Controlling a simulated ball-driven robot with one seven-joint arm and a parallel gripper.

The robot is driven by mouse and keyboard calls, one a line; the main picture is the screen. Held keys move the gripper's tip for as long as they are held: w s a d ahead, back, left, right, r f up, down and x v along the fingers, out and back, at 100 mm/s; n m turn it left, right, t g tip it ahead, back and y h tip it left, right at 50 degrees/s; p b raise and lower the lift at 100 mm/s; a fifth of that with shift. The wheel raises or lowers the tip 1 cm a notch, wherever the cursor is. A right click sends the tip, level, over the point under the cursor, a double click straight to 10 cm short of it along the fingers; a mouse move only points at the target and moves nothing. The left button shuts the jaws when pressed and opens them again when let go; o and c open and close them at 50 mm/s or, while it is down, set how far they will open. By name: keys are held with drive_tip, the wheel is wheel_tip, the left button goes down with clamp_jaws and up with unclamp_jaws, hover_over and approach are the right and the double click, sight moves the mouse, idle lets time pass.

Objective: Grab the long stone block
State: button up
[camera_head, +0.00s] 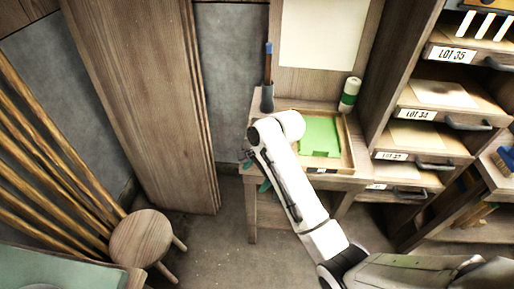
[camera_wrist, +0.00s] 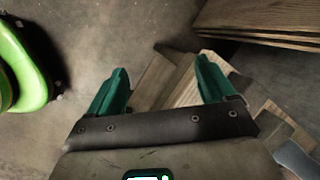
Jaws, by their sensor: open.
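I cannot make out a long stone block for certain in either view. My gripper (camera_wrist: 163,76) is open, with its two teal fingers spread wide and nothing held between them. Beyond the fingers, in the wrist view, lie pale brown, wood-like pieces (camera_wrist: 182,90); the gripper hides part of them, and I cannot tell what they belong to. In the head view my gripper (camera_head: 255,173) shows only as small teal parts beside the front left of the wooden table (camera_head: 350,180), below its top. My white arm hides the rest.
A wooden tray (camera_head: 349,150) with a green sheet (camera_head: 319,136) lies on the table. A green-and-white bottle (camera_head: 349,94) and a dark holder (camera_head: 267,98) stand behind. Labelled drawers (camera_head: 430,145) are right, a stool (camera_head: 140,238) left. The floor between stool and table is clear.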

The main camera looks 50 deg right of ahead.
drive_tip(key=w+d+r+m, duration=0.2)
drive_tip(key=d+m, duration=0.1)
drive_tip(key=d, duration=0.1)
drive_tip(key=w+d+r+m, duration=0.2)
drive_tip(key=d+r, duration=0.1)
drive_tip(key=w+d+r+m, duration=0.2)
drive_tip(key=d+r+m, duration=0.1)
drive_tip(key=d, duration=0.1)
drive_tip(key=shift+d+r+m+p, duration=0.25)
drive_tip(key=shift+d+m+p, duration=0.05)
drive_tip(key=shift+p, duration=0.1)
drive_tip(key=shift+d+t, duration=0.2)
drive_tip(key=shift+t, duration=0.1)
drive_tip(key=x, duration=0.5)
drive_tip(key=shift+s+a+x, duration=0.1)
drive_tip(key=shift+x, duration=1.25)
drive_tip(key=shift+s+a+x, duration=0.1)
drive_tip(key=shift+s+x, duration=0.05)
drive_tip(key=shift+x, duration=1.25)
drive_tip(key=shift+f+p, duration=0.25)
drive_tip(key=shift+p, duration=0.1)
drive_tip(key=c, duration=1.4)
drive_tip(key=shift+c, duration=0.4)
drive_tip(key=shift+r, duration=0.2)
